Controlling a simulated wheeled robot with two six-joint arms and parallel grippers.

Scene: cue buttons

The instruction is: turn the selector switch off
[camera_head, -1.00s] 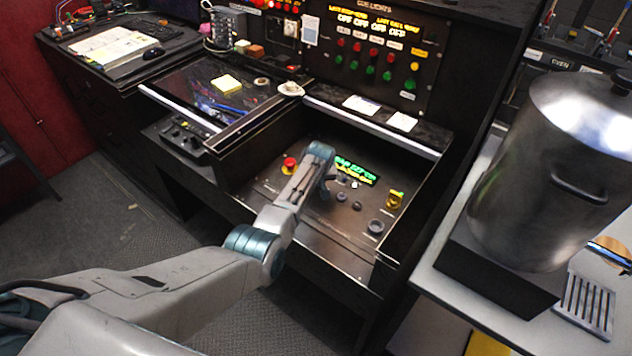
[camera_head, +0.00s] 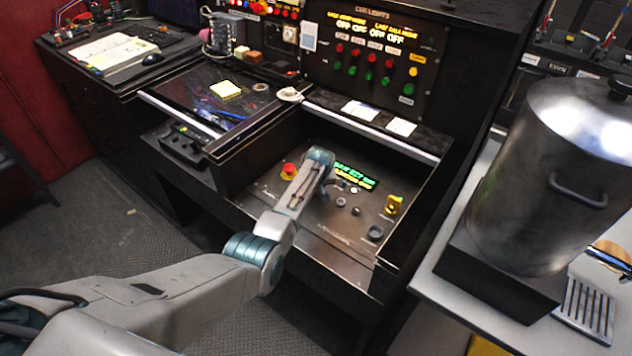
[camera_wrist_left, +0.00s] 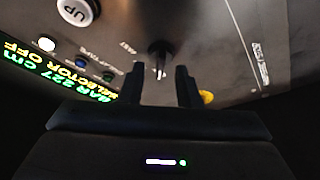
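The selector switch (camera_wrist_left: 158,50), a dark knob with a pale pointer, stands on the metal panel in the left wrist view, just beyond my fingertips. My left gripper (camera_wrist_left: 160,72) is open, its two dark fingers apart and roughly either side of the knob; I cannot tell if they touch it. In the head view my left gripper (camera_head: 324,186) is over the panel and covers the switch. A green display (camera_wrist_left: 70,72) reads "BAR 227 cm" and "SELECTOR OFF"; it also shows in the head view (camera_head: 355,176). My right gripper is not in view.
A red button (camera_head: 288,171) lies left of my gripper. A yellow control (camera_head: 394,205) and a dark round knob (camera_head: 375,233) lie to the right. A large metal pot (camera_head: 545,190) stands at the right.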

